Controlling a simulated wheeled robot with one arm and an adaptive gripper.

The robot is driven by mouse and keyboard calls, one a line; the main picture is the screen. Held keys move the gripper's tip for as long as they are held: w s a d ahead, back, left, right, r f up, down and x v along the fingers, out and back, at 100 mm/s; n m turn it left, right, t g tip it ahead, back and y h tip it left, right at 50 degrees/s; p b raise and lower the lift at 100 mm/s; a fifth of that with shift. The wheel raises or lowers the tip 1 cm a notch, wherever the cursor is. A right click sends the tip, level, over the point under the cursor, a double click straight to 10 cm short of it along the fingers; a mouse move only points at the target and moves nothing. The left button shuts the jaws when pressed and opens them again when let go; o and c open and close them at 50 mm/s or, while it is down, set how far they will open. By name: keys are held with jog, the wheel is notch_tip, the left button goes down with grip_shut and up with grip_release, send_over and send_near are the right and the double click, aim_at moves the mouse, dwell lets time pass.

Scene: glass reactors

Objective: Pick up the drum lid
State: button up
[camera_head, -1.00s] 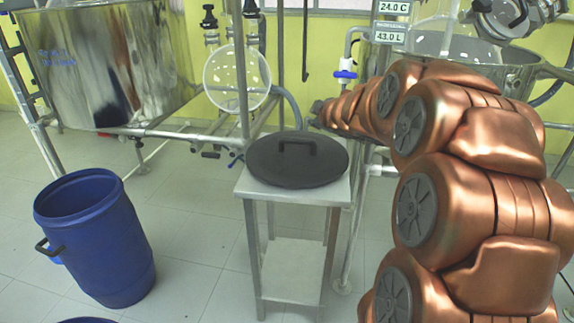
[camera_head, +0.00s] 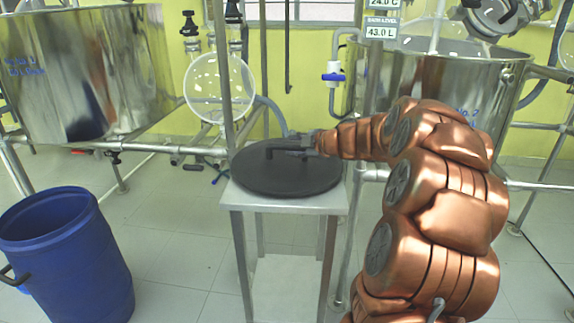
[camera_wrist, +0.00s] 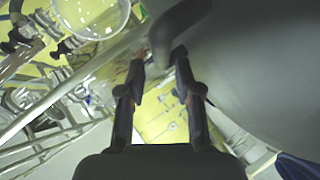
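The black round drum lid (camera_head: 280,180) lies flat on a small metal stand (camera_head: 284,204) in the head view. Its raised bar handle (camera_wrist: 176,28) shows at the top of the wrist view, with the lid's grey underside or top face filling the right side (camera_wrist: 255,70). My gripper (camera_head: 288,147) is at the handle, just above the lid. In the wrist view my gripper (camera_wrist: 159,60) has its two fingers apart, with the handle's near end between or just beyond the tips. I cannot tell whether either finger touches it.
A blue open drum (camera_head: 65,255) stands on the floor at the left. Steel reactor vessels (camera_head: 90,70) and (camera_head: 445,90) stand behind on both sides. Pipes and a round glass vessel (camera_head: 220,88) are close behind the stand. Floor is clear between drum and stand.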

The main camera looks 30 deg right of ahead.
aim_at(291, 147)
jog(key=x, duration=0.3)
jog(key=shift+d+f+b, duration=0.25)
jog(key=shift+b, duration=0.05)
jog(key=shift+x, duration=0.8)
grip_shut()
